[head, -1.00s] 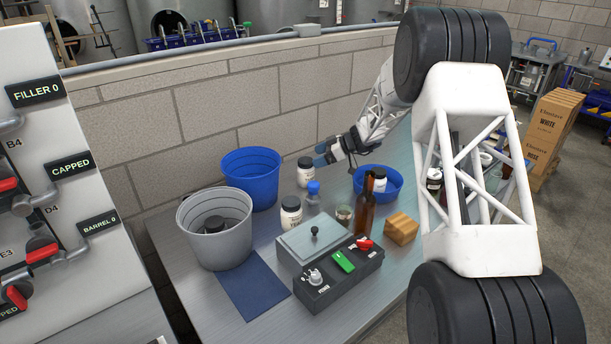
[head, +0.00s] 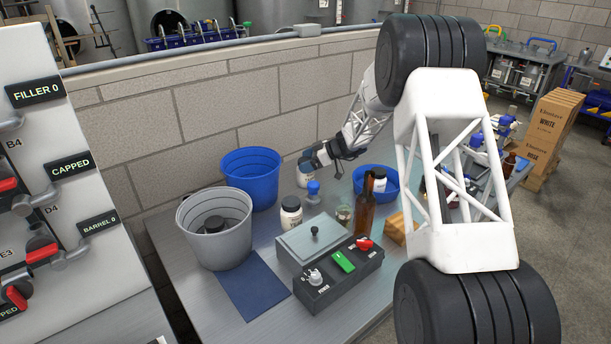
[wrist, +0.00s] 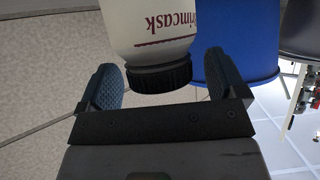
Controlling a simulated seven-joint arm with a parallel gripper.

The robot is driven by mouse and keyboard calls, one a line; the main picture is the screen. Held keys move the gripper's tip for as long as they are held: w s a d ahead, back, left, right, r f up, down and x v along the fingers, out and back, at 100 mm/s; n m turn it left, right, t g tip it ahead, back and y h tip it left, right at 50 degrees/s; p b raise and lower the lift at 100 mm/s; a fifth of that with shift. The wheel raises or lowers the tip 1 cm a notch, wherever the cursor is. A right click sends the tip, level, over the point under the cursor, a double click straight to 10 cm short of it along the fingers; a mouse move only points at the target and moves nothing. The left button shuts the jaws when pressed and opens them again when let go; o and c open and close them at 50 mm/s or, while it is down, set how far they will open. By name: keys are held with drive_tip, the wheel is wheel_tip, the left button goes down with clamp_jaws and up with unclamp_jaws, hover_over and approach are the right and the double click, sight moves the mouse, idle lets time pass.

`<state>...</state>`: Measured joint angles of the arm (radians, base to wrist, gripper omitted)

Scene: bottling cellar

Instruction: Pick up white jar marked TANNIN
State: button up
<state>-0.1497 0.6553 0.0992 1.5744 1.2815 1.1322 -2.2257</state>
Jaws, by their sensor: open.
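In the wrist view, a white jar (wrist: 150,32) with a black ribbed cap (wrist: 158,78) lies between the fingers of my gripper (wrist: 160,74). The blue-padded fingers are open, one on each side of the cap; I cannot tell whether either touches. Its dark red print ends in "rimcask", upside down; TANNIN is not readable. In the head view, my gripper (head: 309,164) is at this jar (head: 302,179) by the back wall, partly covering it. A similar white jar (head: 291,215) stands nearer, and another (head: 379,184) is in a blue bowl (head: 361,192). Their labels are too small to read.
A blue bucket (head: 250,178) and a grey bucket (head: 214,240) stand left. A blue-capped bottle (head: 313,194) and a brown bottle (head: 366,212) are close by. A grey box with controls (head: 340,275) is in front. My arm hides the table's right side.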

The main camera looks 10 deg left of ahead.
drive_tip(key=shift+a+f, duration=0.15)
drive_tip(key=shift+a, duration=0.1)
idle(0.4)
drive_tip(key=c, duration=1.4)
drive_tip(key=shift+r, duration=5.05)
